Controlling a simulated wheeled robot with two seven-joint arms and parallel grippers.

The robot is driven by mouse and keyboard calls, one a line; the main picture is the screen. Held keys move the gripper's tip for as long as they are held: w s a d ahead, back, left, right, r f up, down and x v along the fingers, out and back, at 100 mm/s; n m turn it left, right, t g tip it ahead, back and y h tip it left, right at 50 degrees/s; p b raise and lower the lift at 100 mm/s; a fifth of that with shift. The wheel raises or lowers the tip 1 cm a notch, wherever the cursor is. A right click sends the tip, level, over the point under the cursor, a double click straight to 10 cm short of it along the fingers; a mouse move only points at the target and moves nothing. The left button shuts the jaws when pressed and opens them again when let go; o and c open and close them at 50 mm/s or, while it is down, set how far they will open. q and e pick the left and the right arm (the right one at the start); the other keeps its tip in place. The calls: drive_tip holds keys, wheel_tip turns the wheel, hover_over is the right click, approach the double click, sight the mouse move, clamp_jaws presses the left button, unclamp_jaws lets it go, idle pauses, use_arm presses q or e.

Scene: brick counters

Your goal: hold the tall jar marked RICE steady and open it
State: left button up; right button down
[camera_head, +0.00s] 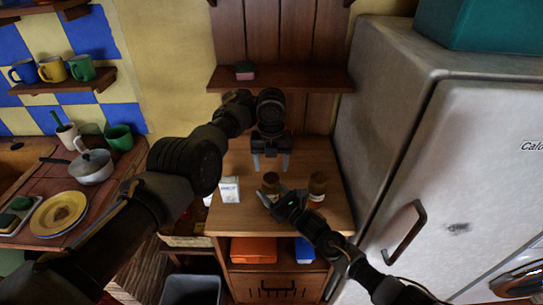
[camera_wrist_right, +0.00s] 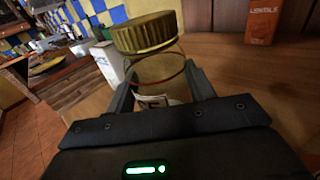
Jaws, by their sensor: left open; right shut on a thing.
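A clear jar with a ribbed gold lid (camera_wrist_right: 145,32) stands between the fingers of my right gripper (camera_wrist_right: 160,82) in the right wrist view. The fingers are shut on its glass body (camera_wrist_right: 158,68), below the lid. Its pale label is mostly cut off, so I cannot read it. In the head view this jar (camera_head: 271,180) stands upright on the wooden counter, its lid on, with my right gripper (camera_head: 275,196) at its near side. My left gripper (camera_head: 271,163) is open and empty, pointing down, just above and behind the jar in the picture.
A second brown-lidded jar (camera_head: 317,187) stands close to the right. A white carton (camera_head: 229,189) stands to the left. An orange-red box marked LENTILS (camera_wrist_right: 263,20) stands behind in the wrist view. The fridge (camera_head: 440,150) bounds the counter (camera_head: 338,212) on the right.

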sight(271, 178)
use_arm(q)
drive_tip(key=shift+f, duration=2.4)
drive_tip(key=c, duration=1)
drive_tip(key=n, duration=0.3)
drive_tip(key=shift+n, duration=0.3)
drive_tip(key=n, duration=0.9)
drive_tip(key=shift+n, duration=0.3)
drive_tip(key=n, duration=0.3)
